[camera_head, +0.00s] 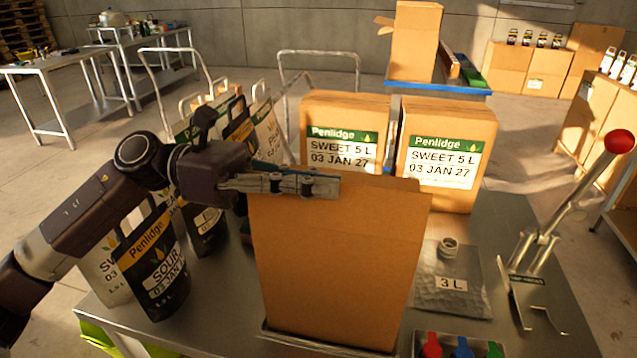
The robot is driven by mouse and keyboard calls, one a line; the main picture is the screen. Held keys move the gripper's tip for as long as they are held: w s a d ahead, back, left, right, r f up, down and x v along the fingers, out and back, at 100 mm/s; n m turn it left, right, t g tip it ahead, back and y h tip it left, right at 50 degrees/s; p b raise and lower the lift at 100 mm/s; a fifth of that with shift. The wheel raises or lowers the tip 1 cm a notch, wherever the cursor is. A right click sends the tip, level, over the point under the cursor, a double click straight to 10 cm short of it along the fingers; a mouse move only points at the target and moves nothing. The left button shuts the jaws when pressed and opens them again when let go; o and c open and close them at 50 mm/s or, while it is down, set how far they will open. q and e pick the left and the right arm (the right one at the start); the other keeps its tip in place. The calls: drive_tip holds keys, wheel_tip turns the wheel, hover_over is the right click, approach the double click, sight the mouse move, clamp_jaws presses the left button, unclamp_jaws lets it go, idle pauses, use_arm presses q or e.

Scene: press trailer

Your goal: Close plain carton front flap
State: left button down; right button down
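The plain brown carton (335,275) stands upright at the front middle of the metal table, with no label on the face toward me. Its top edge is partly hidden by my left gripper (325,185). That gripper lies sideways across the carton's top left part, at the upper edge of the front face. I see its fingers side-on, so their gap is hidden, and I cannot tell whether they touch the cardboard. I cannot make out the front flap apart from the front face. A bit of cardboard shows at the top right corner (408,184). My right gripper is out of view.
Two labelled Penlidge cartons (345,108) (462,122) stand close behind. Black and white pouches (150,265) crowd the left. At right are a clear 3 L bag (450,283) and a red-knobbed lever press (540,250). Coloured items (462,348) sit at the front edge.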

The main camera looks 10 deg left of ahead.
use_arm(q)
drive_tip(key=c, duration=2.6)
unclamp_jaws()
drive_tip(key=shift+c, duration=0.2)
drive_tip(key=o, duration=0.4)
drive_tip(key=shift+o, duration=0.2)
drive_tip(key=a, duration=1.2)
